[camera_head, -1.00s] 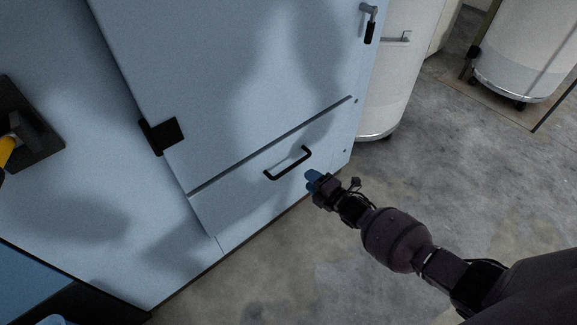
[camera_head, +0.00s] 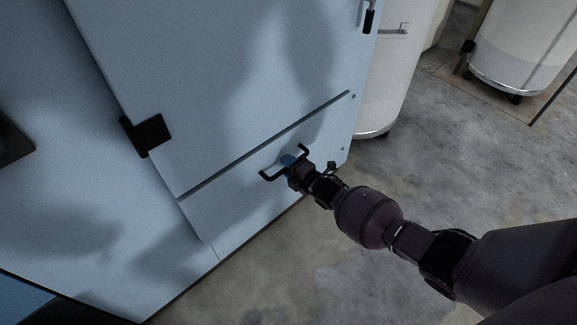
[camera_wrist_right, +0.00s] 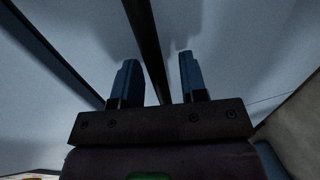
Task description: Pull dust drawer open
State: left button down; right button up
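The dust drawer (camera_head: 225,211) is the low light-blue front panel of the machine, below a dark seam, and it looks closed. Its black bar handle (camera_head: 270,177) is partly hidden behind my right gripper (camera_head: 288,161). In the right wrist view the handle bar (camera_wrist_right: 148,50) runs between the two blue fingers of my right gripper (camera_wrist_right: 158,82). The fingers are apart, with a gap on each side of the bar. My left gripper is not in view.
A black latch (camera_head: 151,134) sits on the panel edge above left of the drawer. A white round can (camera_head: 385,95) stands right of the machine, and another (camera_head: 515,50) farther back. The concrete floor (camera_head: 450,180) before the drawer is clear.

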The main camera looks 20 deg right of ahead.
grip_shut()
